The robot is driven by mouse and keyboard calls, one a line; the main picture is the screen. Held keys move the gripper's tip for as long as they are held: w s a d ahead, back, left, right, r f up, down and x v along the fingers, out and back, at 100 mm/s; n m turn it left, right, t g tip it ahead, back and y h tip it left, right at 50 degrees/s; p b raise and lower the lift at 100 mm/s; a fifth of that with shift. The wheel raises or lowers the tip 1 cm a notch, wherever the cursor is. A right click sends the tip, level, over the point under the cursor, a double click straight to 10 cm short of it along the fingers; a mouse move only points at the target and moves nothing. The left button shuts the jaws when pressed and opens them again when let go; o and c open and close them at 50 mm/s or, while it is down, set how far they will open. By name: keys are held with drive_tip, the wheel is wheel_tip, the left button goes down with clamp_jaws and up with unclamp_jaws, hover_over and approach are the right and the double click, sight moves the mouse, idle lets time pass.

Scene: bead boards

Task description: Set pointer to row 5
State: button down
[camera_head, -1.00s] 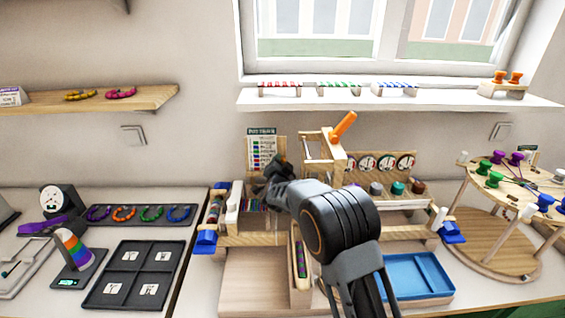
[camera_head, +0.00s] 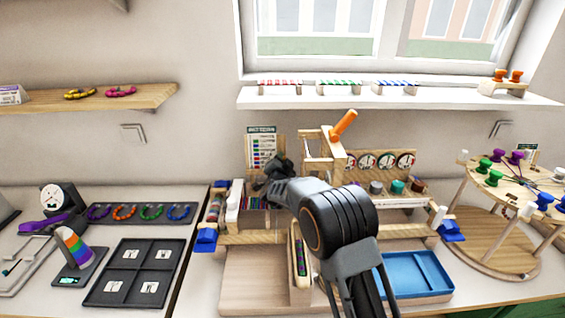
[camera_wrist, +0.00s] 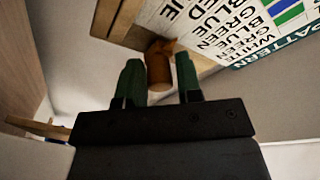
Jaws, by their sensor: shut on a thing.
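The pattern card (camera_head: 262,149) stands upright at the back of the bead board. It lists colour words beside coloured bars. In the wrist view the card (camera_wrist: 225,30) shows upside down and tilted at top right. My gripper (camera_wrist: 159,78) has its two green-tipped fingers on either side of a brown, round knob (camera_wrist: 158,66), which looks like the pointer's. The knob sits at the card's wooden edge. In the head view my gripper (camera_head: 276,168) is just in front of the card's lower right. Which row the pointer marks cannot be read.
A wooden frame with an orange handle (camera_head: 343,124) stands close right of my gripper. Several dials (camera_head: 386,161) and spools are farther right. A blue tray (camera_head: 412,277) lies at front right. A black sorting tray (camera_head: 133,272) is at left.

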drive_tip(key=shift+w+r, duration=0.15)
drive_tip(key=shift+r, duration=0.65)
drive_tip(key=c, duration=0.9)
unclamp_jaws()
drive_tip(key=shift+c, duration=0.2)
drive_tip(key=s+a+b, duration=0.2)
drive_tip(key=s, duration=1.1)
drive_tip(key=shift+s+b, duration=0.3)
drive_tip(key=shift+s, duration=0.05)
drive_tip(key=shift+s, duration=0.1)
